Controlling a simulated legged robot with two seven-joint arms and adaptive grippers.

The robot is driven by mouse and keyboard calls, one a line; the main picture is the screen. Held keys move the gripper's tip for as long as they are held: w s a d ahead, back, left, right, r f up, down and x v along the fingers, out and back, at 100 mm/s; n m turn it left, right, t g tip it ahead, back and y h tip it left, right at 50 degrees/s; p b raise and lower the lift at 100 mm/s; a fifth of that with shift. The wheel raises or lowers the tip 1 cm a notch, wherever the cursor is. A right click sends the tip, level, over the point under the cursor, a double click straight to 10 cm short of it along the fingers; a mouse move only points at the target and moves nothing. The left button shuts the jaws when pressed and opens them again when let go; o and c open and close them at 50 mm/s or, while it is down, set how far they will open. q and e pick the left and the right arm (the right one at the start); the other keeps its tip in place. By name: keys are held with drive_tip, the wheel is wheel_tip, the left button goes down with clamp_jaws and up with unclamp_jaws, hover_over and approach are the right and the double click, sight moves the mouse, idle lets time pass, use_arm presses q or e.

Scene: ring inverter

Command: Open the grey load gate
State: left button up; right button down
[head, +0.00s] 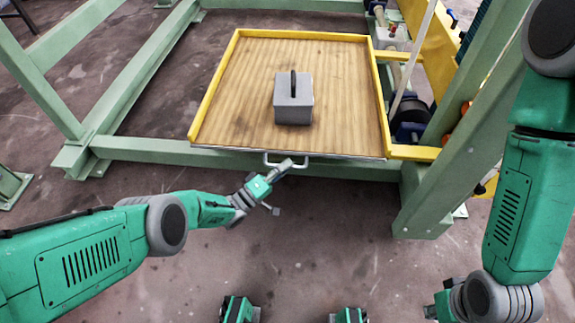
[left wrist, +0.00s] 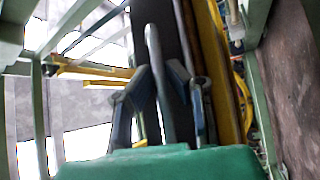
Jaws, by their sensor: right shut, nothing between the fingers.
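The grey load gate (head: 340,155) is a thin edge along the front of a wooden-floored tray with yellow rims. A light grey bar handle (head: 272,164) sticks out from its front; the handle also shows in the left wrist view (left wrist: 158,75). My right gripper (head: 432,311) is at the bottom right, away from the gate, and only partly visible.
A grey block (head: 293,110) with a dark handle stands on the tray floor (head: 240,90). Green frame beams (head: 150,150) surround the tray, with a thick post (head: 440,190) at right. The concrete floor in front is clear.

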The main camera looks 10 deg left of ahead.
use_arm(q)
drive_tip(key=shift+o, duration=1)
drive_tip(key=shift+a, duration=0.15)
drive_tip(key=shift+s+a+f, duration=0.1)
drive_tip(key=shift+s+a, duration=0.05)
drive_tip(key=shift+s, duration=0.05)
drive_tip(key=v, duration=1.1)
drive_tip(key=shift+s+a+f, duration=0.15)
drive_tip(key=shift+a+f, duration=0.05)
